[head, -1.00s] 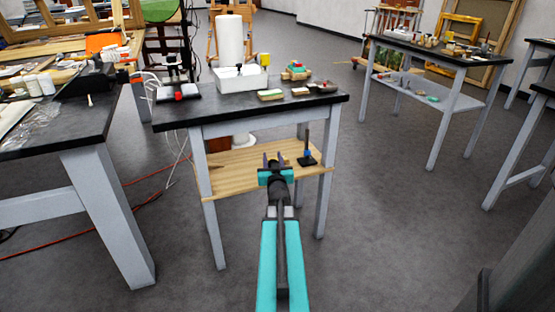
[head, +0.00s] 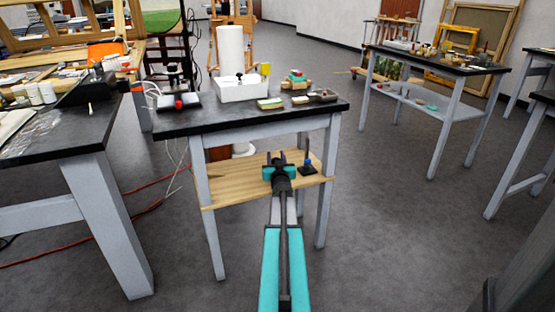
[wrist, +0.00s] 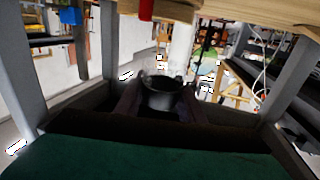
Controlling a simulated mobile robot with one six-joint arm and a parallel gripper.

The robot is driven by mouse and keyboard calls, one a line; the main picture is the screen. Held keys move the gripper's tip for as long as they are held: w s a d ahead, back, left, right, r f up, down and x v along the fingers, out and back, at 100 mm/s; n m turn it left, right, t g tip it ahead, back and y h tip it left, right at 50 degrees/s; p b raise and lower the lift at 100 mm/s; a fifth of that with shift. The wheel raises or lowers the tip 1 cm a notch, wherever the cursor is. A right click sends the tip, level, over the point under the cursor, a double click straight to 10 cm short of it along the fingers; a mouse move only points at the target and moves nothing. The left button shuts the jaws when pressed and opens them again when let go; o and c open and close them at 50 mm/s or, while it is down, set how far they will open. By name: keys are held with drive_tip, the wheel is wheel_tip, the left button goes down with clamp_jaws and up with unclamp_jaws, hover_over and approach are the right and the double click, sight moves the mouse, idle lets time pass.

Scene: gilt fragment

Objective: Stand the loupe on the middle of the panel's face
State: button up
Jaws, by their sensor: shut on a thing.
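My gripper (head: 280,162) is in front of the lower wooden shelf of the near table in the head view. In the wrist view its fingers are closed on a small dark, cup-shaped thing (wrist: 162,93), which looks like the loupe. The head view does not show the held thing clearly; the gripper hides it. I cannot pick out the panel with certainty in either view.
A small stand (head: 307,165) with a blue part is on the wooden shelf (head: 228,190), close right of my gripper. Table legs flank the shelf. Grey floor (head: 385,220) is clear at right.

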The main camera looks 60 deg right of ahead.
drive_tip(key=shift+s+d+f+b+x, duration=0.1)
drive_tip(key=shift+s+d+x, duration=0.1)
drive_tip(key=shift+x, duration=0.85)
drive_tip(key=shift+s+d+f+b+x, duration=0.1)
drive_tip(key=shift+s+b+x, duration=0.05)
drive_tip(key=shift+x, duration=0.9)
drive_tip(key=shift+s+d+f+b+x, duration=0.1)
drive_tip(key=shift+s+d+x, duration=0.1)
drive_tip(key=shift+x, duration=0.8)
drive_tip(key=shift+a, duration=0.1)
drive_tip(key=shift+f+b, duration=1)
drive_tip(key=shift+f, duration=0.75)
drive_tip(key=shift+f, duration=0.15)
drive_tip(key=o, duration=1)
drive_tip(key=shift+r, duration=0.2)
drive_tip(key=shift+p+v, duration=1)
drive_tip(key=shift+v, duration=5)
